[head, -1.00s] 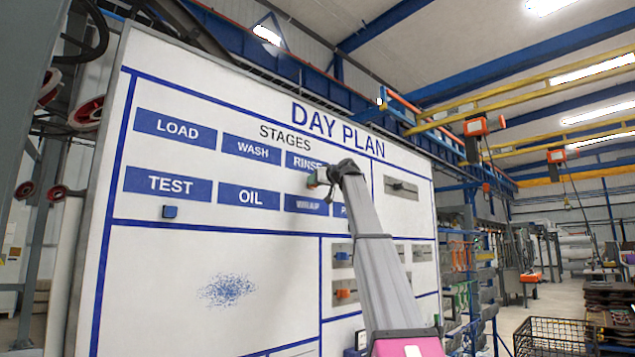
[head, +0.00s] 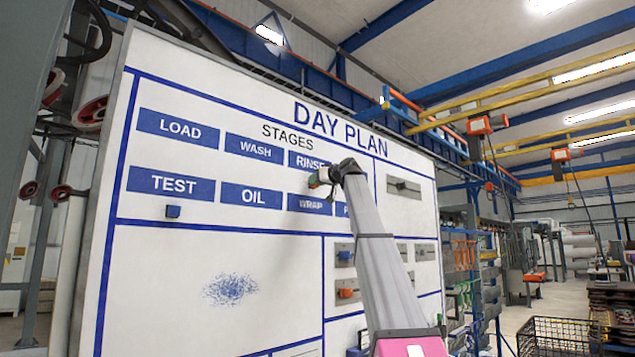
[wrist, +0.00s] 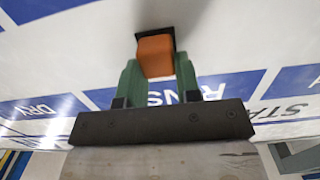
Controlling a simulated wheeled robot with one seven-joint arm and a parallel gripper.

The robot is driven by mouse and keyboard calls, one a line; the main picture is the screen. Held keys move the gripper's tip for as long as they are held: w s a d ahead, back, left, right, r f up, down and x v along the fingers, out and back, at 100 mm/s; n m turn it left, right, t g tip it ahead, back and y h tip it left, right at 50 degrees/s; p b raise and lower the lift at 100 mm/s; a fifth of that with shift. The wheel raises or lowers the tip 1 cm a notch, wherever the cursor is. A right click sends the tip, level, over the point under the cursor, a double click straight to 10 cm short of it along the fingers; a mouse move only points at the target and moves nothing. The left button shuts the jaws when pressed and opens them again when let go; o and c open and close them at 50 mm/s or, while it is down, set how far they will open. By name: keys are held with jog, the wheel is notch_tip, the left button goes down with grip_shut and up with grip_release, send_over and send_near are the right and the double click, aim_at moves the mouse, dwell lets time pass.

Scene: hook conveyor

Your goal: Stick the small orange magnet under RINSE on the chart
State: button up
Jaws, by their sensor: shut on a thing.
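The chart (head: 160,300) is a white DAY PLAN board with blue labels. The RINSE label (head: 307,161) is in its upper row, and it shows upside down in the wrist view (wrist: 165,93). My gripper (head: 318,180) is just below RINSE at the board. In the wrist view my green fingers (wrist: 155,68) are shut on the small orange magnet (wrist: 155,55). Its dark backing faces the white board beside RINSE, on the label's lower side. It looks touching or very close; I cannot tell which. My gripper mostly hides the magnet in the head view.
A blue magnet (head: 172,211) sits under TEST. Another orange magnet (head: 346,293) is on a grey holder at the lower right of the board. The WRAP label (head: 310,204) lies below my gripper. A wire basket (head: 560,338) stands at the lower right.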

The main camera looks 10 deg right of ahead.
dwell(0.3)
jog(key=o, duration=0.9)
